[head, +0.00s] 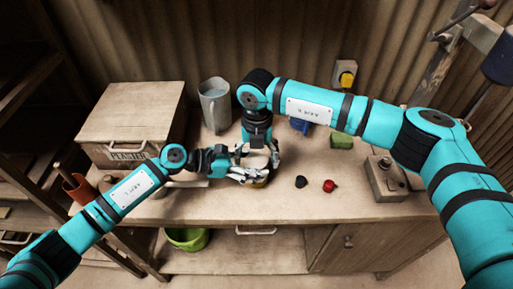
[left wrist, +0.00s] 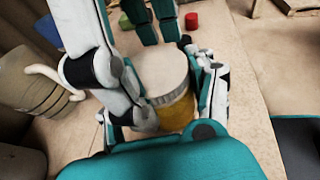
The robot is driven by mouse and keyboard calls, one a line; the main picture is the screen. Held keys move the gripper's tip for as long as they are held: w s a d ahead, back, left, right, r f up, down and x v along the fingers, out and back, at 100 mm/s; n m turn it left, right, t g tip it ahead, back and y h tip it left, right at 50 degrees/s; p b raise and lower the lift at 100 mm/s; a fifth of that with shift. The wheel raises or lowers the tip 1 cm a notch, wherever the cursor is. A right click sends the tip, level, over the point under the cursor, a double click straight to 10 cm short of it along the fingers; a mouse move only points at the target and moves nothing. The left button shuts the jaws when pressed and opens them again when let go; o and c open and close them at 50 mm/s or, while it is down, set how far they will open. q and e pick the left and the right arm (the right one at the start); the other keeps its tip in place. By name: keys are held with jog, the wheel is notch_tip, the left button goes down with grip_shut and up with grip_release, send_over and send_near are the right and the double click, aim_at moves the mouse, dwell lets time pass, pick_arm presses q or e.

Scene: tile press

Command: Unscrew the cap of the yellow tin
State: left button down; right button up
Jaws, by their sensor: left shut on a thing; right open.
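The yellow tin (left wrist: 178,115) stands upright on the bench with a pale, ridged-edge cap (left wrist: 163,72) on top. In the head view the tin (head: 260,184) is mostly hidden by my grippers. My left gripper (left wrist: 172,100) is shut around the tin's body, one finger on each side; it also shows in the head view (head: 258,174). My right gripper (head: 258,150) points down from above, over the cap. Its teal fingers (left wrist: 155,30) show beyond the cap in the left wrist view and are open. Whether they touch the cap I cannot tell.
A metal jug (head: 214,105) stands behind the tin, and a wooden plaster box (head: 130,112) is at left. A dark piece (head: 301,182), red piece (head: 329,186), green block (head: 341,140) and blue thing (head: 299,126) lie to the right. A grey lever box (head: 384,178) stands farther right.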

jog(key=shift+f, duration=0.15)
jog(key=c, duration=1.2)
jog(key=n, duration=0.6)
jog(key=shift+n, duration=0.4)
jog(key=shift+c, duration=0.2)
jog(key=o, duration=1.3)
